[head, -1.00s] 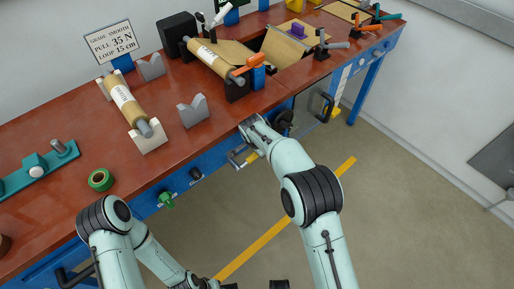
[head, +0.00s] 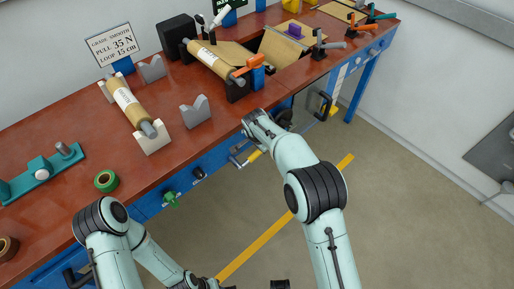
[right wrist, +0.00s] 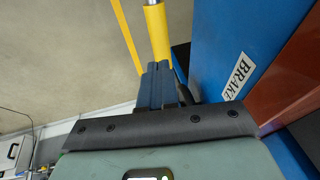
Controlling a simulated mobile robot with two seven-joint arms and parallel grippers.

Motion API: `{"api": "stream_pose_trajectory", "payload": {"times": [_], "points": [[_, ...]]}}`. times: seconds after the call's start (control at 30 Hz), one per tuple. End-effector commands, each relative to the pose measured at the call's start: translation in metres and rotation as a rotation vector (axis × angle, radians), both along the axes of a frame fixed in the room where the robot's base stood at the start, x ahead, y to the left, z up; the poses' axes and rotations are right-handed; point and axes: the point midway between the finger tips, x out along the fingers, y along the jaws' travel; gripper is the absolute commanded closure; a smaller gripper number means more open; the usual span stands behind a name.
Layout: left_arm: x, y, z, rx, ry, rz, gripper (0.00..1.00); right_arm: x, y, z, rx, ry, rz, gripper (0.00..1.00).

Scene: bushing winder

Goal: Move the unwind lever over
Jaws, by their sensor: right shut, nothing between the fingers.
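A lever with a metal rod and yellow grip (head: 253,155) sticks out from the bench front, partly hidden by my right arm in the head view. I cannot read a label naming it as the unwind lever. The yellow grip (right wrist: 159,32) stands just beyond my right gripper (right wrist: 158,78) in the right wrist view. The right gripper is shut with nothing between its fingers. Its fingertips overlap the grip's lower end in the picture; I cannot tell if they touch. My left arm is at the lower left; its gripper is at the bottom edge and unclear.
A blue panel marked BRAKE (right wrist: 236,75) is close on the right of the right gripper. A black knob (head: 197,174) and a green knob (head: 171,199) sit along the bench front. Floor before the bench is clear.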

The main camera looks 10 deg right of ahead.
Motion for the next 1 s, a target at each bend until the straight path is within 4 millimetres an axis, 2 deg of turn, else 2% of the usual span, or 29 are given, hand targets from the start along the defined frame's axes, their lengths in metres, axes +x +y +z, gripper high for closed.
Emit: {"api": "stream_pose_trajectory", "payload": {"times": [0.07,0.3,0.53,0.7,0.87,0.93,1.0], "points": [[0.003,0.000,0.009,0.000,-0.003,0.000,0.57,0.002,-0.006,0.016,0.001,-0.003,0.000,1.00],[0.001,0.000,0.003,0.000,-0.001,0.000,0.57,-0.014,-0.003,0.070,0.003,-0.005,0.003,1.00],[0.001,0.000,0.004,0.001,-0.002,0.001,0.57,-0.022,-0.002,0.100,0.002,-0.003,0.003,1.00],[0.001,0.000,0.004,0.001,-0.002,0.001,0.57,-0.024,-0.002,0.107,0.002,-0.002,0.002,1.00],[0.001,0.000,0.004,0.001,-0.002,0.001,0.57,-0.025,-0.002,0.105,0.002,0.001,0.005,1.00],[0.002,0.000,0.005,0.001,-0.002,0.001,0.57,-0.026,-0.005,0.094,0.001,0.016,0.019,1.00],[0.002,0.000,0.007,0.000,-0.003,0.001,0.57,-0.030,-0.010,0.070,0.002,0.046,0.053,1.00]]}}
